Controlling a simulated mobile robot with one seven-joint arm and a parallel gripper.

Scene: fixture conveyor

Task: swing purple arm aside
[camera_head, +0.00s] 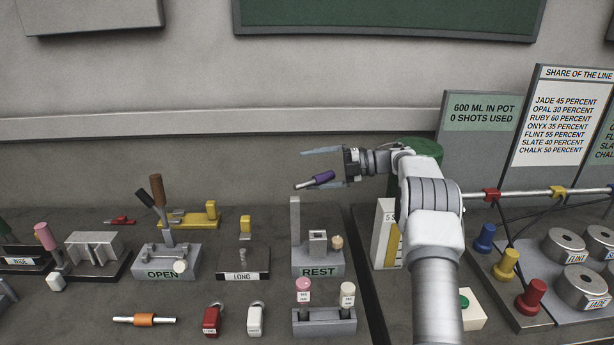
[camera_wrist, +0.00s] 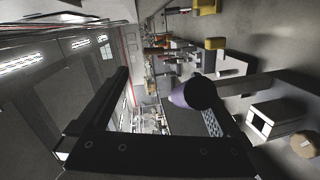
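The purple arm (camera_head: 319,179) is a short purple bar with a metal end at the top of the upright post (camera_head: 295,222) on the fixture labelled REST (camera_head: 319,262). It points up and right in the head view. My gripper (camera_head: 322,167) reaches in from the right with its fingers apart. The purple bar lies close by the lower finger, with the upper finger clear above it. In the wrist view the bar's rounded purple end (camera_wrist: 193,94) overlaps one finger. Whether they touch I cannot tell.
The fixture labelled OPEN (camera_head: 166,262) and the block labelled LONG (camera_head: 243,263) stand to the left. A holder (camera_head: 324,322) with a pink-topped and a cream-topped piece stands in front. A white box with a yellow strip (camera_head: 387,232) and a green drum (camera_head: 425,147) are right, near my arm.

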